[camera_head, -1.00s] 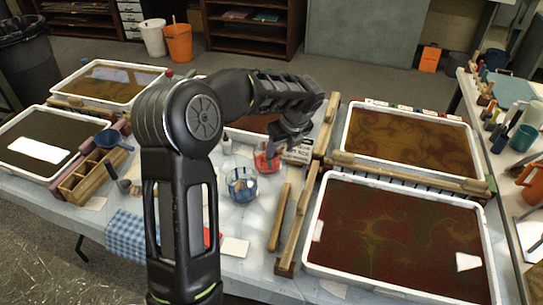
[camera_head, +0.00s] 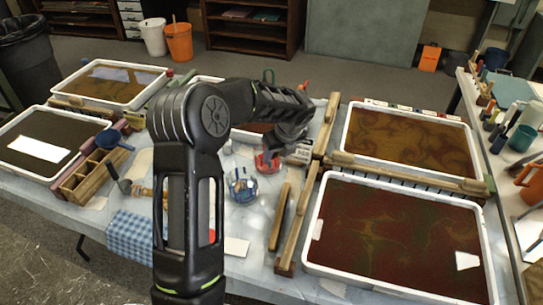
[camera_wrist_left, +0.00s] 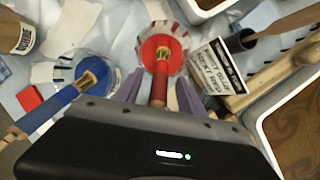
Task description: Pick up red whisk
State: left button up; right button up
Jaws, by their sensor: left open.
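The red whisk (camera_wrist_left: 159,75) stands in a clear jar with red in it (camera_wrist_left: 160,40) in the left wrist view. Its red handle points towards the camera. In the head view, the red jar (camera_head: 268,163) is just below my left gripper (camera_head: 275,148), which hides most of the whisk. My left gripper (camera_wrist_left: 160,92) is open in the wrist view, with one finger on each side of the red handle. I cannot tell whether a finger touches it. My right gripper is not in view.
A blue whisk (camera_wrist_left: 62,100) stands in a second jar (camera_head: 241,185) close by on the left. A labelled white box (camera_wrist_left: 216,78) is close on the right. Wooden bars (camera_head: 305,215) and a dark red marbling tray (camera_head: 312,255) lie to the right.

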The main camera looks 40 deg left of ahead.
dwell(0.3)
pick_arm(q)
grip_shut()
dwell(0.3)
